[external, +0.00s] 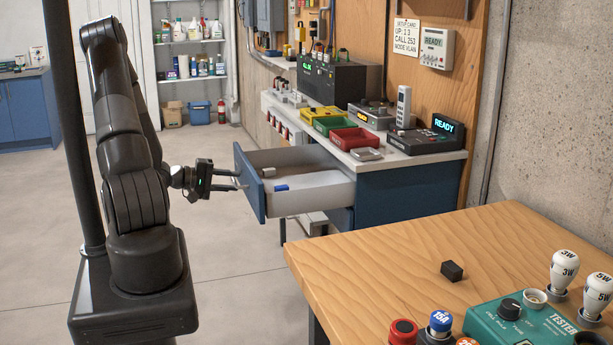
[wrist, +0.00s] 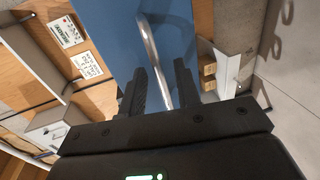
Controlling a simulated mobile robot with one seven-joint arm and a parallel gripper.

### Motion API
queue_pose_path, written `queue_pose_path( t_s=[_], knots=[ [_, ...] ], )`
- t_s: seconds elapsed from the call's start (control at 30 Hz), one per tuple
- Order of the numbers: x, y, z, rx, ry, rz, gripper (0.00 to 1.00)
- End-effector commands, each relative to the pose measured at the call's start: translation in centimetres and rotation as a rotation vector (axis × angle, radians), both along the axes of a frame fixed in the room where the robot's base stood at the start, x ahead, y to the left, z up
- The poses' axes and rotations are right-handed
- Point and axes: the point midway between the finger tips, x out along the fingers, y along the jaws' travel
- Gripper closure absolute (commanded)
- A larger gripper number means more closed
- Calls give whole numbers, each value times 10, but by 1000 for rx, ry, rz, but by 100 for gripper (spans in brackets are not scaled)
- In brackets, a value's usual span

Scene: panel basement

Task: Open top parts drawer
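The top parts drawer (external: 304,196) is pulled well out of the blue cabinet under the workbench. Its white inside holds a small blue item. The blue drawer front (external: 250,184) faces my gripper, and it fills the upper middle of the wrist view (wrist: 190,40). A curved metal handle (wrist: 149,42) on the front runs down between my two fingers. My gripper (external: 233,180) is at the handle, its fingers apart. In the wrist view the fingers (wrist: 162,85) stand either side of the handle, with a gap beside the right one. Firm contact cannot be seen.
The workbench top (external: 366,162) holds red, green and yellow bins and several devices. A wooden table (external: 390,255) with a tester (external: 535,325) stands in the right foreground. The floor (external: 215,240) left of the drawer is clear.

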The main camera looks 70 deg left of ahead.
Motion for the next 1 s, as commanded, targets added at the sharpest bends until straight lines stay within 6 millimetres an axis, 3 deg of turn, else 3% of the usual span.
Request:
queue_pose_path(
  t_s=[0.27, 0.7, 1.0],
  knots=[
    [-4, 0, 1, 1, 0, 1, 70],
    [-82, 1, 17, 2, 1, 3, 70],
    [-106, 0, 22, 0, 0, -1, 70]
  ],
)
